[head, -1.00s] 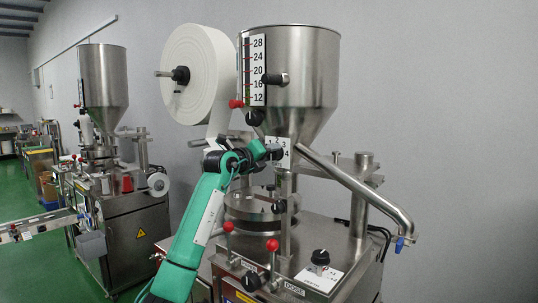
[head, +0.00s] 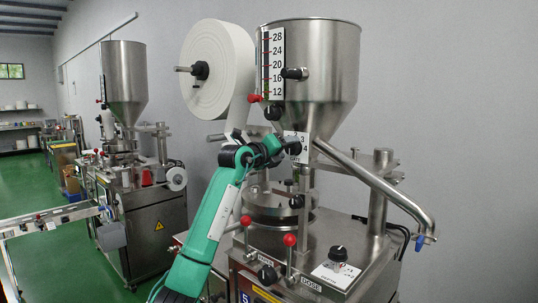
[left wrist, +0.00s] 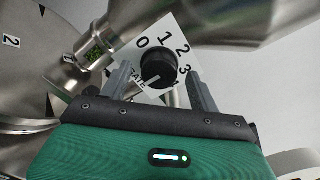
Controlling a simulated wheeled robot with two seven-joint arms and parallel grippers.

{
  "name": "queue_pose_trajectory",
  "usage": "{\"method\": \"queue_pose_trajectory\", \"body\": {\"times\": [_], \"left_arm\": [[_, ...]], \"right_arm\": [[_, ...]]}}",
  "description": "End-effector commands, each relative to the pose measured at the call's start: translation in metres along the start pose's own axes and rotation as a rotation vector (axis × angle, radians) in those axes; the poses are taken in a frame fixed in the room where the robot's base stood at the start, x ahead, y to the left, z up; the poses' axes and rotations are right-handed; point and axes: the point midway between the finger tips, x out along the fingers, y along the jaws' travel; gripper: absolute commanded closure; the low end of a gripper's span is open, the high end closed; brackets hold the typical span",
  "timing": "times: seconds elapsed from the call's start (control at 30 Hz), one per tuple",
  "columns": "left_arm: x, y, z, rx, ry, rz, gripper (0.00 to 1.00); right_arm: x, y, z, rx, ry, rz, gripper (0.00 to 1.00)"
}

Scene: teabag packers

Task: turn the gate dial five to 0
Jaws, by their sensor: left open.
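The gate dial is a black round knob (left wrist: 158,70) on a white plate (left wrist: 138,43) printed 0, 1, 2, 3 and a partly hidden further number. I cannot tell for sure which number its pointer marks. In the head view the plate (head: 303,146) sits below the steel hopper, and my gripper hides the knob. My left gripper (head: 273,149) is at the dial; in the left wrist view its open fingers (left wrist: 158,76) stand on either side of the knob. I cannot tell whether they touch it. My right gripper is not in view.
The hopper (head: 320,65) and paper roll (head: 220,70) are above. A sloping steel pipe (head: 375,188) runs to the right. Red-knobbed levers (head: 290,240) and a dose knob (head: 337,255) are below. A second packer (head: 125,80) stands behind at left.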

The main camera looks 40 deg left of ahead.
Motion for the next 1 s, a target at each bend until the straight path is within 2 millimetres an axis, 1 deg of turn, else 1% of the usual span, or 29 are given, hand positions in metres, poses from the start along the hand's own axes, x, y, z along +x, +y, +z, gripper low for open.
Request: {"method": "queue_pose_trajectory", "body": {"times": [0.03, 0.33, 0.4, 0.5, 0.6, 0.7, 1.0], "left_arm": [[-0.009, 0.003, -0.002, 0.004, -0.001, 0.0, 0.38], [-0.078, 0.004, -0.003, 0.006, -0.003, 0.001, 0.38], [-0.092, 0.004, -0.002, 0.004, -0.003, 0.001, 0.38], [-0.107, 0.003, -0.002, 0.004, -0.001, 0.002, 0.38], [-0.117, 0.002, -0.001, 0.002, -0.001, 0.001, 0.38], [-0.123, 0.002, -0.001, 0.001, 0.0, 0.002, 0.38], [-0.124, 0.001, 0.0, 0.001, 0.0, 0.002, 0.38]], "right_arm": [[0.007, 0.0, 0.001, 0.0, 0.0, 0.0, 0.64], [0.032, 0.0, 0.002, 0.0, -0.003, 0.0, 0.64], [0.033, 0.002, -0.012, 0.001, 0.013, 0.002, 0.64], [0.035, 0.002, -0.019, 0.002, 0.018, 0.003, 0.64], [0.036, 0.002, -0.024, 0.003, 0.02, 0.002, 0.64], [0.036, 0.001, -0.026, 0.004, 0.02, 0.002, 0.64], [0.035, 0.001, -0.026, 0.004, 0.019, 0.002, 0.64]]}}
